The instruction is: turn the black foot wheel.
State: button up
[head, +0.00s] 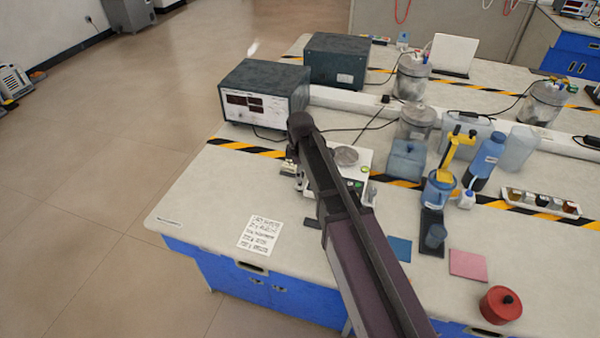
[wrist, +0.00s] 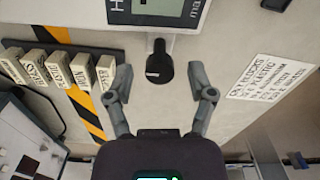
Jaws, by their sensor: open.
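The black foot wheel (wrist: 158,66) shows in the wrist view as a dark knob on a short stem, sticking out from the edge of a white instrument with a display (wrist: 160,12). My gripper (wrist: 159,84) is open. One finger is to the left of the wheel and one to the right, with a gap on each side. I cannot tell the height of the fingers relative to the wheel. In the head view the white instrument (head: 352,172) with a round pan is partly behind my arm, and I cannot make out the wheel or the fingers.
A dark power unit (head: 264,92) stands behind.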

grip_shut()
jog(key=shift+m, duration=0.4)
jog(key=m, duration=0.3)
jog(key=shift+m, duration=2.1)
jog(key=shift+s, duration=0.1)
